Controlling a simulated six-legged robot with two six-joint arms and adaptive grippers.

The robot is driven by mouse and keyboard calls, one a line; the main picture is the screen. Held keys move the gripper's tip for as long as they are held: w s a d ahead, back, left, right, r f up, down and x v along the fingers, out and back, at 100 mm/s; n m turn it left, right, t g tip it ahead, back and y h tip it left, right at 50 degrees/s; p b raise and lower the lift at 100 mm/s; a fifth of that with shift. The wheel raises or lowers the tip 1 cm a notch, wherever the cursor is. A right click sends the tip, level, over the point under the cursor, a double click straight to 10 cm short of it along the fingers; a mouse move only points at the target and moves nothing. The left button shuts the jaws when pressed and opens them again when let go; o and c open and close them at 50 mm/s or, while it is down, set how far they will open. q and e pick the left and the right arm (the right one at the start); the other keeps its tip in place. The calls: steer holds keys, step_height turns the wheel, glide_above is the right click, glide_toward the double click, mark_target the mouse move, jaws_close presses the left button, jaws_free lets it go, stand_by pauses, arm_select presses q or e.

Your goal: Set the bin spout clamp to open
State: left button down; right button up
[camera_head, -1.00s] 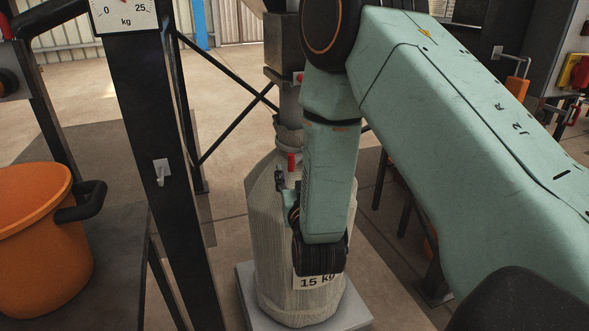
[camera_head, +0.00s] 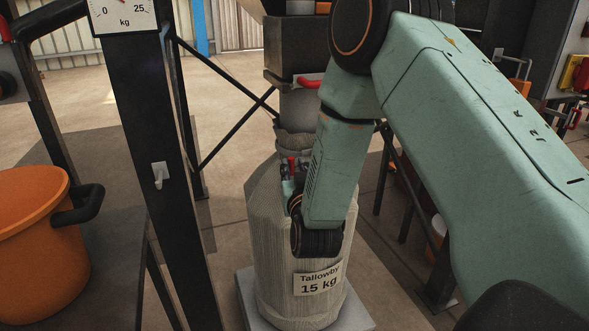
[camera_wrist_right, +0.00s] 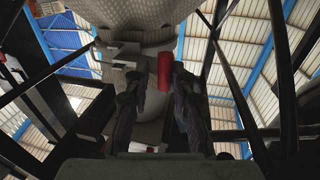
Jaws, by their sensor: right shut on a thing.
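The bin spout (camera_head: 300,105) hangs above a full pale sack (camera_head: 275,225), whose neck is gathered around it. A red clamp handle (camera_head: 292,164) stands roughly upright at the sack's neck, and shows as a red cylinder (camera_wrist_right: 165,72) in the wrist view. My right gripper (camera_head: 290,172) is shut on this handle, with a dark finger on each side of it in the wrist view (camera_wrist_right: 158,84). The rest of the clamp is largely hidden behind my fingers and forearm. My left gripper is not in view.
Another red handle (camera_head: 310,80) sits higher on the spout. The sack stands on a grey platform (camera_head: 246,290). A dark post (camera_head: 150,120) with a dial above and an orange pot (camera_head: 35,235) are at left.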

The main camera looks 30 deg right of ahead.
jaws_close()
stand_by(0.3)
